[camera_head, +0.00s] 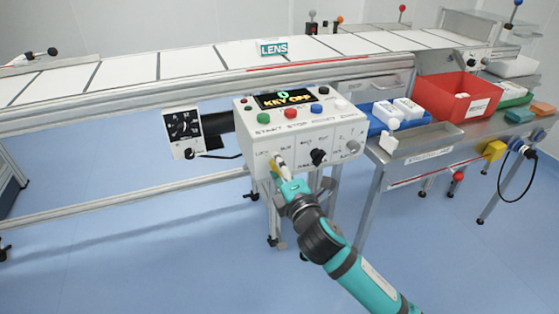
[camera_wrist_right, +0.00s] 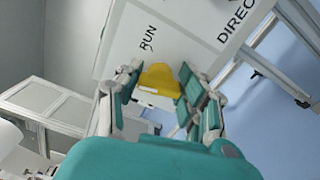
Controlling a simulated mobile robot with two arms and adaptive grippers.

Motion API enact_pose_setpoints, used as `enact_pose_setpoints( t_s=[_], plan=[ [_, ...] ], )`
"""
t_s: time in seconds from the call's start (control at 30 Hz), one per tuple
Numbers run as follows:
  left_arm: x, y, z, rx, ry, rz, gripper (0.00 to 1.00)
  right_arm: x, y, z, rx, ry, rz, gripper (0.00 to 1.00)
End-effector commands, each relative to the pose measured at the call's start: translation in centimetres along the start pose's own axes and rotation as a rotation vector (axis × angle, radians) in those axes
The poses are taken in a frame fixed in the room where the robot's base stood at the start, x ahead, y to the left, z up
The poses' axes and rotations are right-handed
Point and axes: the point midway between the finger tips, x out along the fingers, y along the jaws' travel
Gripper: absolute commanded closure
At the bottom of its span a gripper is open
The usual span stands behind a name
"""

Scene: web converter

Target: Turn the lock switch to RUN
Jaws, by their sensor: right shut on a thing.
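The white control box (camera_head: 300,131) stands in front of the conveyor, and its display (camera_head: 284,98) reads "0 KEY OFF". The lock switch's yellow key (camera_wrist_right: 158,78) sticks out from the panel beside the RUN label (camera_wrist_right: 147,38). My right gripper (camera_wrist_right: 160,92) is shut on the yellow key, with one finger on each side of it. In the head view my right gripper (camera_head: 278,172) reaches the lower left of the box's front and hides most of the key. My left gripper is not in view.
A black selector knob (camera_head: 318,156) and a grey knob (camera_head: 352,147) sit right of the lock switch. Green, red and blue buttons (camera_head: 291,113) line the box's top. A side table with a red bin (camera_head: 458,92) stands to the right. Floor in front is clear.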

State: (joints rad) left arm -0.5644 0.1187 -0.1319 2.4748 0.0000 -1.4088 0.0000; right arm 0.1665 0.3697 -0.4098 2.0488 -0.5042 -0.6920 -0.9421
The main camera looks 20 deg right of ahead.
Motion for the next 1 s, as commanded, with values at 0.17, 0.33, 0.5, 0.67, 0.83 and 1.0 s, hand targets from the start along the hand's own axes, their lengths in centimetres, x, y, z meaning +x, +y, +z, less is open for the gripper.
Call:
enact_pose_setpoints(
  t_s=[0.17, 0.33, 0.5, 0.67, 0.83, 1.0],
  plan=[
    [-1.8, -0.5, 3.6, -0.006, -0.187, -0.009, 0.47, 0.0, 0.1, 0.0, 0.173, -0.001, -0.005, 0.93],
    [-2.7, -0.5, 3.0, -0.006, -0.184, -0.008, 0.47, 0.0, 0.0, 0.0, 0.335, -0.002, -0.005, 0.93],
    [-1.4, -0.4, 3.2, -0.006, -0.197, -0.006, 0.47, 0.0, -0.1, 0.0, 0.497, -0.002, -0.005, 0.93],
    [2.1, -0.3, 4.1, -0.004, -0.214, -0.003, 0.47, 0.0, -0.1, 0.0, 0.642, -0.003, -0.005, 0.93],
    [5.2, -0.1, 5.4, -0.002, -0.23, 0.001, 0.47, 0.0, -0.2, -0.1, 0.777, -0.003, -0.006, 0.93],
    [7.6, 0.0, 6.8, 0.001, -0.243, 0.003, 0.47, 0.0, -0.2, -0.1, 0.882, -0.003, -0.005, 0.93]
  ],
)
